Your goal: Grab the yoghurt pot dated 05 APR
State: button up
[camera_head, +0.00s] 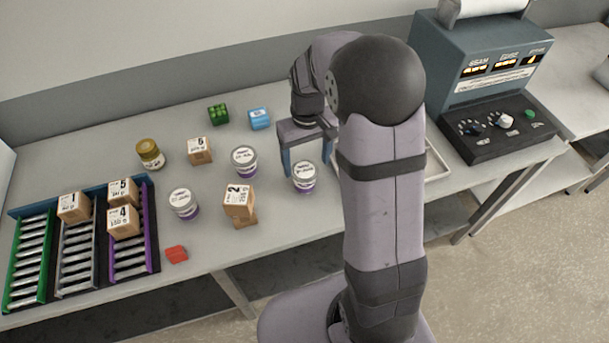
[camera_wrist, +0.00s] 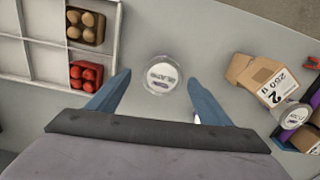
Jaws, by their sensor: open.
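Three white-lidded yoghurt pots with purple bands stand on the table: one at the right (camera_head: 305,177), one in the middle (camera_head: 244,161) and one at the left (camera_head: 184,203). The print on their lids is too small to read. My gripper (camera_head: 307,156) is open, with its blue fingers pointing down just behind the right pot. In the wrist view a pot (camera_wrist: 161,74) shows between and slightly beyond the open fingertips (camera_wrist: 157,80), apart from both. Another pot shows at the right edge (camera_wrist: 296,115). A sliver of something white and purple is mostly hidden by the right finger.
A box marked 2 (camera_head: 238,202) stands left of the right pot. A box marked 6 (camera_head: 199,150), a yellow-lidded jar (camera_head: 150,153), green (camera_head: 218,114) and blue (camera_head: 259,118) items and a red block (camera_head: 176,254) lie around. A rack (camera_head: 157,240) is left; a divided white tray (camera_wrist: 34,43) is right.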

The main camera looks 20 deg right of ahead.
aim_at(305, 170)
jog(key=shift+a+f+p, duration=0.15)
jog(key=shift+f+p, duration=0.25)
jog(key=shift+f, duration=0.7)
jog(key=shift+a+f+p, duration=0.1)
jog(key=shift+f+p, duration=0.25)
jog(key=shift+f, duration=0.75)
jog(key=c, duration=1.1)
